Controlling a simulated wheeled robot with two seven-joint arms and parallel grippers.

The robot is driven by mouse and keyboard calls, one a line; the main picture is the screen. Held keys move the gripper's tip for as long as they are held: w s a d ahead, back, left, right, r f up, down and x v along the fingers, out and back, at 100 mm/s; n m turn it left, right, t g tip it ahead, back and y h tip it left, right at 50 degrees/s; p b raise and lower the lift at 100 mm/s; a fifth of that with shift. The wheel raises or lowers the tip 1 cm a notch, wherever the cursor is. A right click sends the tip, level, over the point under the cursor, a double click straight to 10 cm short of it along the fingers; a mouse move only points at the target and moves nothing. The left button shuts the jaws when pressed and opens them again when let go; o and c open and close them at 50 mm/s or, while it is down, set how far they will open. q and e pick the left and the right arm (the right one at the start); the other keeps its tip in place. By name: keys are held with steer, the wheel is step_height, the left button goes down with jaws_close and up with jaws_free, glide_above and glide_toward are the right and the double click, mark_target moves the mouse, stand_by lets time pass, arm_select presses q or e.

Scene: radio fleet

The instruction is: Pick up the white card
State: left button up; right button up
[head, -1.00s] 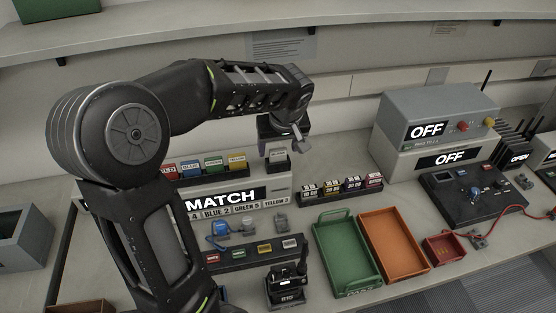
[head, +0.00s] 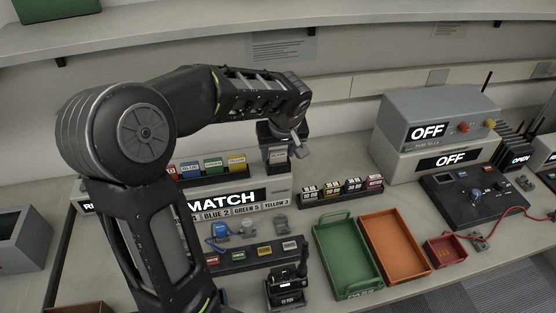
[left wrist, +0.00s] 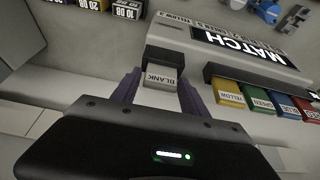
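The white card (left wrist: 160,80), printed BLANK, stands at the right end of the grey MATCH unit (head: 283,184). In the head view it is partly covered by my gripper (head: 277,153). In the left wrist view my left gripper (left wrist: 160,92) has one purple finger on each side of the card. The fingers are spread, with what looks like a narrow gap on each side, so it is open around the card. Contact cannot be made out. My right gripper is not in view.
Blue, green and yellow cards (head: 237,162) stand left of the white card. Several labelled blocks (head: 342,188) stand to its right. A green tray (head: 347,255) and an orange tray (head: 396,246) lie in front. A handheld radio (head: 287,287) stands near the front.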

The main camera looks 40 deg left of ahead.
mark_target(278, 150)
arm_select(q)
steer(key=c, duration=1)
steer(key=shift+r, duration=0.15)
step_height(278, 150, up, 10)
steer(key=p, duration=0.5)
